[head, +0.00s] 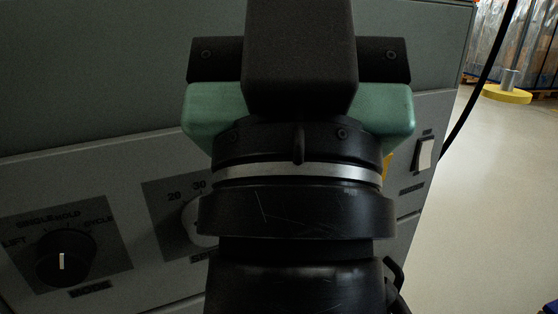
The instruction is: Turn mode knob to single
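The mode knob (66,258) is a round black dial at the lower left of the head view, on a dark square plate of the grey panel. Labels around its top read LIFT, SINGLE, HOLD and CYCLE, with MODE below. A short, nearly upright white mark shows on its face; I cannot tell for sure which label it points at. My gripper (299,70), with black and green parts, fills the middle of the view, to the right of the knob and apart from it in the picture. Its fingertips are hidden, so I cannot see whether it is open.
A second dial (196,222), marked 20 and 30, is partly hidden behind my arm. A white rocker switch (424,154) is at the panel's right side. A black cable (483,83) hangs at the right. Open floor (490,210) lies beyond the panel's right edge.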

